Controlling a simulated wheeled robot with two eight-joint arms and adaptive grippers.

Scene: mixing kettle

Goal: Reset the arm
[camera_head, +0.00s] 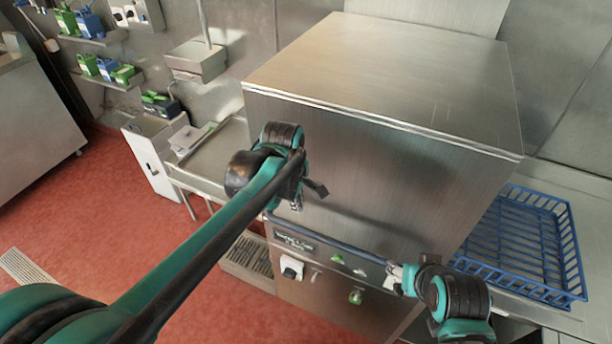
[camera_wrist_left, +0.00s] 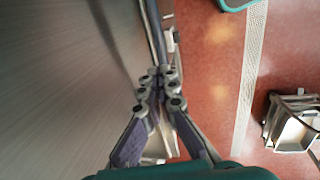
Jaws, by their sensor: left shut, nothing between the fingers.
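My left arm reaches in from the left in the head view. Its gripper (camera_head: 308,192) is in front of the steel machine's front face, partly hidden by its own wrist. In the left wrist view the left gripper's fingers (camera_wrist_left: 160,82) are together and empty, beside a brushed steel surface. My right gripper (camera_head: 396,274) is at the lower right, at the right end of the machine's long bar handle (camera_head: 335,240). It is too small to tell whether its fingers are closed on the bar.
The large steel hood machine (camera_head: 390,75) fills the middle, with knobs on its lower panel. A blue wire rack (camera_head: 515,245) lies on the right counter. A steel counter (camera_head: 215,155) is at the left. Wall shelves hold green and blue containers. Red floor (camera_head: 90,215) is open at left.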

